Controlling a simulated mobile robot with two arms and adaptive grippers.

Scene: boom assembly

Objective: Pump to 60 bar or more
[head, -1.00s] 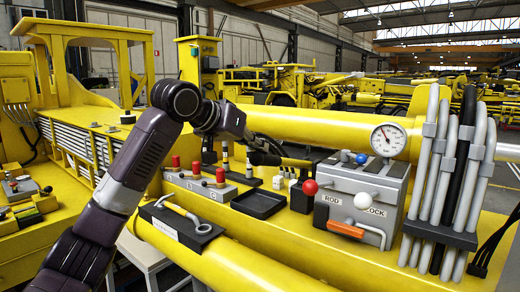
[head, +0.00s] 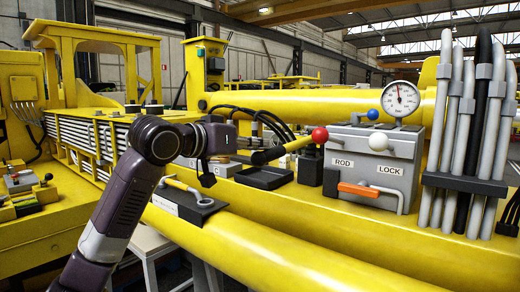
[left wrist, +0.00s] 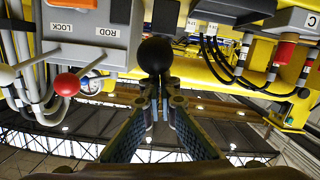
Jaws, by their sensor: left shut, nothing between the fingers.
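The pump lever has a yellow bar (head: 297,145) and a black grip (head: 266,156). It slopes up to the right towards a dark pivot block (head: 309,168). In the left wrist view the grip's round end (left wrist: 155,54) is just ahead of my fingertips. My left gripper (head: 246,157) points at the grip from the left; its fingers (left wrist: 157,88) are shut with nothing between them. Contact is hard to tell. The round gauge (head: 401,98) has its needle close to straight up; its numbers are too small to read. My right gripper is not in view.
A grey valve box (head: 345,178) labelled ROD and LOCK carries a red knob (head: 320,135), a white knob (head: 378,141) and an orange handle (head: 357,189). Grey hoses (head: 467,130) stand to its right. A black tray (head: 264,178) lies below the lever.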

